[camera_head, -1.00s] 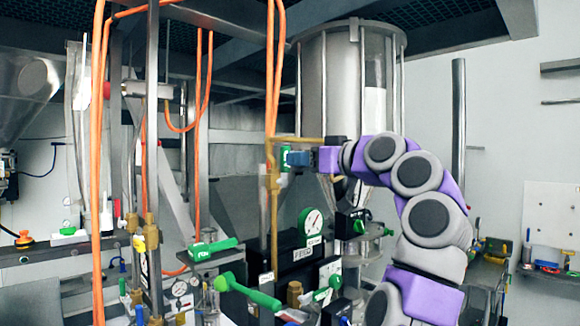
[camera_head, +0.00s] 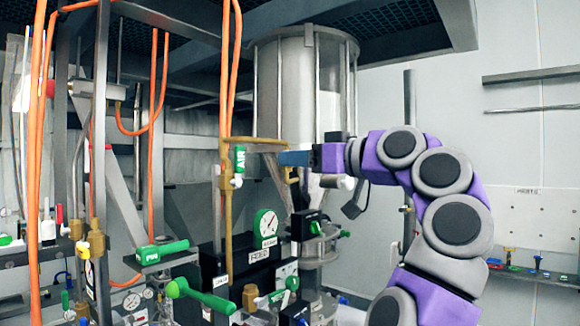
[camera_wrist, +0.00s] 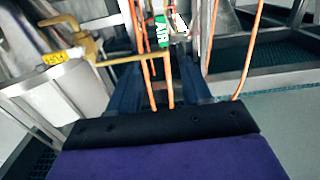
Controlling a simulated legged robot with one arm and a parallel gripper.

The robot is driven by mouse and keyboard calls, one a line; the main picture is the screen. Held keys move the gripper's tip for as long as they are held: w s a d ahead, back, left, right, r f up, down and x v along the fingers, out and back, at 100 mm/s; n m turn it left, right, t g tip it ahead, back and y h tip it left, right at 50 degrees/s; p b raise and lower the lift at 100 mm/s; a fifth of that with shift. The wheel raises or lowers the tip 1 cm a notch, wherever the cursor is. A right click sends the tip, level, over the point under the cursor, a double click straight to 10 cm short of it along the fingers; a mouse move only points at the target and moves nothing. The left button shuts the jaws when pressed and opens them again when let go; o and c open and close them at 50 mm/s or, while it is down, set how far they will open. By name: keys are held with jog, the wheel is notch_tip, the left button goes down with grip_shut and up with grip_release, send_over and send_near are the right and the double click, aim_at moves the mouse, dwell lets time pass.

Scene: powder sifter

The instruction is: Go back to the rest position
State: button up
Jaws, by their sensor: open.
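My gripper (camera_head: 285,158) is at the end of my purple and grey arm, in the middle of the head view. Its blue fingers point left, toward the green AIR valve handle (camera_head: 239,158) on the brass pipe (camera_head: 228,200). In the head view a gap shows between the fingertips and the handle. In the wrist view my two dark fingers (camera_wrist: 163,90) stand apart, with the AIR handle (camera_wrist: 162,30) beyond them. Nothing shows held between them.
A steel hopper (camera_head: 285,95) hangs behind the gripper. Orange hoses (camera_head: 36,150) and steel posts stand at left. A pressure gauge (camera_head: 266,223) and green-handled valves (camera_head: 200,296) sit below. A pegboard wall (camera_head: 530,215) is at right, with open space before it.

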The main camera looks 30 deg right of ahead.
jog(key=w+a+f+m+g+y+b, duration=0.2)
jog(key=a+f+g+b, duration=0.55)
jog(key=a+f, duration=1.35)
jog(key=s+a+f+g+h+b, duration=0.1)
jog(key=s+a+f+g, duration=0.25)
jog(key=f, duration=0.65)
jog(key=s+a+f+g+h+b, duration=0.15)
jog(key=s+f, duration=0.25)
jog(key=f, duration=0.5)
jog(key=s+d+f+m+g+h+b, duration=0.1)
jog(key=s+d+f+g+h+b, duration=0.1)
jog(key=s+f, duration=1.1)
jog(key=s+d+f+m+g+h+b, duration=0.1)
jog(key=s+d+f+g+h+b, duration=0.1)
jog(key=s+f, duration=1.1)
notch_tip(320, 180, down, 4)
jog(key=shift+d+g+h, duration=0.85)
jog(key=shift+g, duration=0.3)
